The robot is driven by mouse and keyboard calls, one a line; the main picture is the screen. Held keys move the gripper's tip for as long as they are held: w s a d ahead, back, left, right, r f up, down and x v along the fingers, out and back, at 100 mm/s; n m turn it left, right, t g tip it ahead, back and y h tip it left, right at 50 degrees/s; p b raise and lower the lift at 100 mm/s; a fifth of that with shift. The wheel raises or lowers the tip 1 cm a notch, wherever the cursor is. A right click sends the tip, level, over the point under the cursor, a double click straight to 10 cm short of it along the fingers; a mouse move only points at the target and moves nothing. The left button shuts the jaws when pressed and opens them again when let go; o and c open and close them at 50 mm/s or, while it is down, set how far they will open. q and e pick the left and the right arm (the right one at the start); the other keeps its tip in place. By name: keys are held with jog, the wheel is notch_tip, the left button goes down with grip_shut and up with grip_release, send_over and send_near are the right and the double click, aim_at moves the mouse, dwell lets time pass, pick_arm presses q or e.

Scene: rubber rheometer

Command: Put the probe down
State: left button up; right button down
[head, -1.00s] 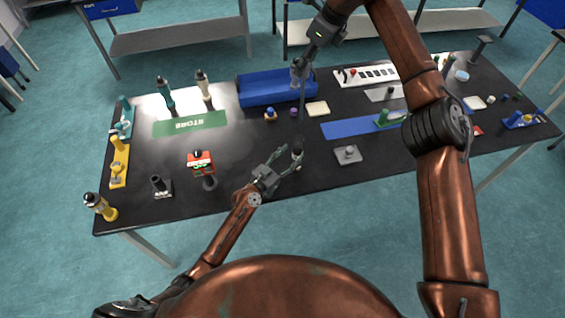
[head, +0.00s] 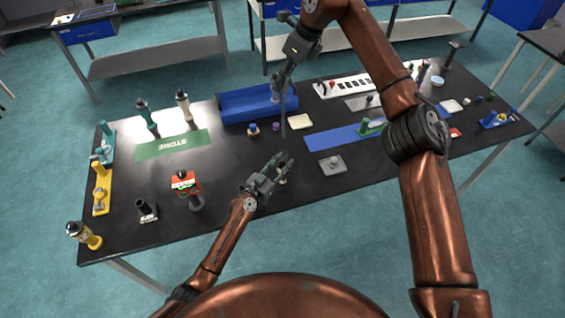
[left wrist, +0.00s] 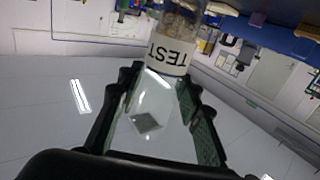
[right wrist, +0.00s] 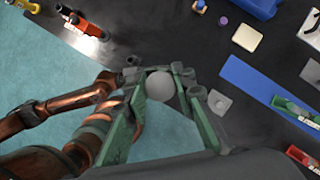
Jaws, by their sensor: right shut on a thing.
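My right gripper (head: 279,84) is shut on the probe, a slim grey rod (head: 283,120) that hangs upright in front of the blue trough. Its lower end looks close to the black table, but contact is unclear. In the right wrist view a round grey end (right wrist: 160,86) shows between my right gripper's fingers (right wrist: 157,70). My left gripper (head: 281,160) is low over the table's front middle and looks open. A vial labelled TEST (left wrist: 168,55) is at its fingertips in the left wrist view; in the head view the gripper mostly hides it.
The blue trough (head: 240,108) stands behind the probe. A purple cap (head: 276,127), a blue-topped piece (head: 253,130) and a cream pad (head: 301,121) lie nearby. A grey block (head: 332,165) and blue mat (head: 330,139) are to the right, a green STORE mat (head: 172,145) to the left.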

pick_arm(q)
jog(key=c, duration=0.8)
jog(key=shift+o, duration=0.2)
pick_arm(e)
notch_tip(320, 180, down, 24)
jog(key=shift+a, duration=0.15)
dwell(0.8)
jog(key=shift+w, duration=0.1)
jog(key=c, duration=1.5)
grip_release()
jog(key=shift+c, duration=0.2)
jog(key=d, duration=0.1)
jog(key=s+d, duration=0.1)
jog(key=d, duration=0.1)
jog(key=shift+s+d, duration=0.2)
jog(key=shift+s, duration=0.2)
